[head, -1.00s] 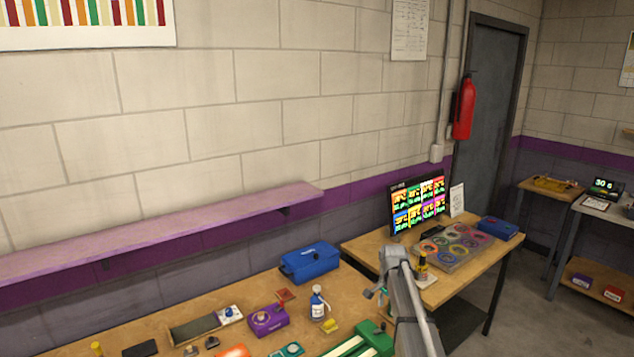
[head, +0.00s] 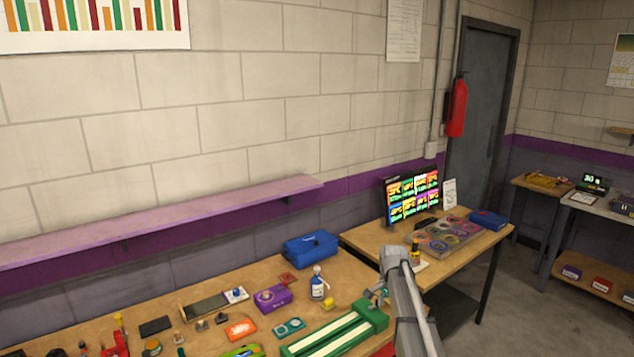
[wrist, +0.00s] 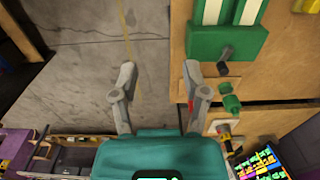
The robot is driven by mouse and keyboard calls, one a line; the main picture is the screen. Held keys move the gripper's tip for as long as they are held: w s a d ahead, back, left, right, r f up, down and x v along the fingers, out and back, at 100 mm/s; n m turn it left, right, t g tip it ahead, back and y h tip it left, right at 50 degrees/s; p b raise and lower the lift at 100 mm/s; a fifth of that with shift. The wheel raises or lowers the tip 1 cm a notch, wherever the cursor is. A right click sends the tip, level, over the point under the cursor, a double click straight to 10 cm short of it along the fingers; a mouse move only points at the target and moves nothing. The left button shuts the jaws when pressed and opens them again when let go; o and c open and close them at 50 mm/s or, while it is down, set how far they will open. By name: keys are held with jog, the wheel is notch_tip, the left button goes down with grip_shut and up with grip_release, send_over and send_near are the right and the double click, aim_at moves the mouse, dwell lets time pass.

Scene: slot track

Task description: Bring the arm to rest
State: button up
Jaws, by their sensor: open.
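My gripper (wrist: 162,92) shows in the wrist view with its two fingers spread apart and nothing between them. It hangs over the edge between the grey floor and the wooden bench. In the head view my arm rises at the lower right, in front of the gap between the two tables. The gripper's fingers are hard to make out there.
A green slotted track (head: 335,330) lies on the bench near my arm; its end shows in the wrist view (wrist: 225,40). A blue box (head: 311,248), purple box (head: 272,298) and white bottle (head: 317,285) stand behind. A lit monitor (head: 412,197) is on the farther table.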

jog(key=s+a+f+n+b, duration=0.1)
jog(key=s+f+n+b, duration=0.2)
jog(key=s, duration=0.6)
jog(key=s+a+f+n+b, duration=0.2)
jog(key=s+f+n+b, duration=0.1)
jog(key=s, duration=0.7)
jog(key=s+a+f+n+b, duration=0.2)
jog(key=s+f+n+b, duration=0.2)
jog(key=s, duration=0.5)
jog(key=shift+s+n, duration=0.3)
jog(key=shift+s, duration=0.05)
